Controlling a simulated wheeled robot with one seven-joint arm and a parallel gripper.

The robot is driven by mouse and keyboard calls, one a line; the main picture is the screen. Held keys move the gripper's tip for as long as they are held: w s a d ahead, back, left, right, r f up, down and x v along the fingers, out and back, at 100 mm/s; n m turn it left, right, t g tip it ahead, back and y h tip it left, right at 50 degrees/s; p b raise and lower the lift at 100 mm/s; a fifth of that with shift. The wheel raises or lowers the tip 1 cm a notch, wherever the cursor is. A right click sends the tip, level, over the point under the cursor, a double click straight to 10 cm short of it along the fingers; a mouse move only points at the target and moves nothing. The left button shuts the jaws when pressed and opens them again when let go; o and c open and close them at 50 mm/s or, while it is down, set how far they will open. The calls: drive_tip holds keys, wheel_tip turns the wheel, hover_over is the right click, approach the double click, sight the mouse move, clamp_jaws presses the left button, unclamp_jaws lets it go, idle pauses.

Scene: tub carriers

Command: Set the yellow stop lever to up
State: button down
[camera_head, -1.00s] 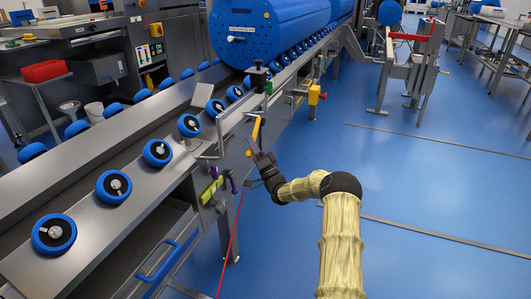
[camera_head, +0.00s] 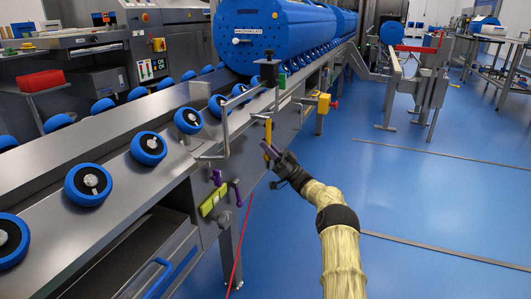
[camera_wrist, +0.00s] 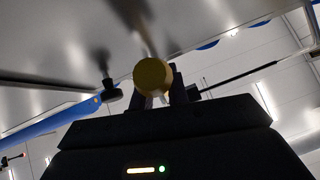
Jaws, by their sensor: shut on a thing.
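The yellow stop lever (camera_head: 268,130) is on the side of the conveyor, below the rail, and looks close to vertical in the head view. My gripper (camera_head: 271,153) is at its lower part, from the right and front. In the wrist view, the round yellow end of the lever (camera_wrist: 152,75) sits between the dark fingers of my gripper (camera_wrist: 164,92), which are shut on it. The fingertips are partly hidden in the head view, and the lever's pivot cannot be made out.
Purple handles (camera_head: 236,192) and a yellow-green block (camera_head: 213,200) are on the conveyor side, left of my gripper. A yellow box (camera_head: 323,104) with a red button stands out further along. A bent metal rail (camera_head: 225,130) is close by.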

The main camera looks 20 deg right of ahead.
drive_tip(key=shift+w+d+f+n+g+y, duration=0.2)
drive_tip(key=shift+n+g+y, duration=0.1)
drive_tip(key=shift+n+g, duration=0.35)
drive_tip(key=shift+r, duration=0.15)
drive_tip(key=c, duration=1.4)
unclamp_jaws()
drive_tip(key=shift+o, duration=0.2)
drive_tip(key=p+v, duration=0.2)
drive_tip(key=v, duration=1.5)
drive_tip(key=shift+f, duration=0.2)
drive_tip(key=shift+d, duration=0.15)
